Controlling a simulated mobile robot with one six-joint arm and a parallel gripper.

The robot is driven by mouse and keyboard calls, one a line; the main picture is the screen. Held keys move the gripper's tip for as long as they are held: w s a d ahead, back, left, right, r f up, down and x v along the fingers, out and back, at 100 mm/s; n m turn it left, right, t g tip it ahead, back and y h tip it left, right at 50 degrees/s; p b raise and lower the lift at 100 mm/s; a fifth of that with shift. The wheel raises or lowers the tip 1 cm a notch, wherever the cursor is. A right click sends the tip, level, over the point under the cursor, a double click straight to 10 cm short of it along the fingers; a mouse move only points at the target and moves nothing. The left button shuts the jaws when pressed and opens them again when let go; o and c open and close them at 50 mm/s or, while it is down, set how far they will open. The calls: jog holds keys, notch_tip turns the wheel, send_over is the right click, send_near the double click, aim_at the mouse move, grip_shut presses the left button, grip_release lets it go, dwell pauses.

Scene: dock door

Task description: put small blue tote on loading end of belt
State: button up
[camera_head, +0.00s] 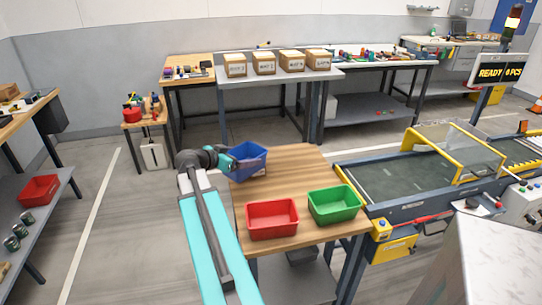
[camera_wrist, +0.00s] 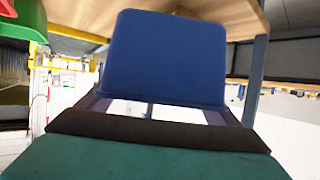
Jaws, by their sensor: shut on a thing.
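The small blue tote (camera_head: 247,161) is at the far left corner of the wooden table in the head view. My gripper (camera_head: 233,163) reaches it from the left and is shut on it. In the wrist view the blue tote (camera_wrist: 165,60) fills the upper middle, just beyond my gripper (camera_wrist: 150,112). I cannot tell whether the tote touches the table top. The belt (camera_head: 385,180) is dark green and lies to the right of the table, with its nearer end beside the table's right edge. Its visible left part looks bare.
A red tote (camera_head: 272,219) and a green tote (camera_head: 335,204) stand on the near half of the wooden table (camera_head: 290,171). A yellow-framed clear guard (camera_head: 447,147) spans the belt. A sign (camera_head: 500,71) reads "READY 6 PCS". The middle of the table is clear.

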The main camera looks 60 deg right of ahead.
jog(key=w+a+r+n+t+y, duration=0.15)
jog(key=w+a+n+t, duration=0.5)
jog(key=w+a, duration=0.75)
jog(key=w+a+r+n+t+y, duration=0.15)
jog(key=w+a+n+t, duration=0.5)
jog(key=w+a, duration=0.75)
jog(key=w+a+r+n+t+y, duration=0.1)
jog(key=w+a+r+n+y, duration=0.1)
jog(key=a, duration=0.9)
jog(key=w+a+r+n+t+y, duration=0.2)
jog(key=w+a+r+n+y, duration=0.1)
jog(key=a, duration=0.8)
jog(key=w+a+r+n+t+y, duration=0.1)
jog(key=w+a+r+n+y, duration=0.2)
jog(key=a, duration=0.8)
jog(key=shift+w+r+t+y, duration=0.3)
jog(key=shift+w+r+y, duration=0.25)
jog(key=shift+w+y, duration=0.35)
jog(key=shift+a, duration=0.1)
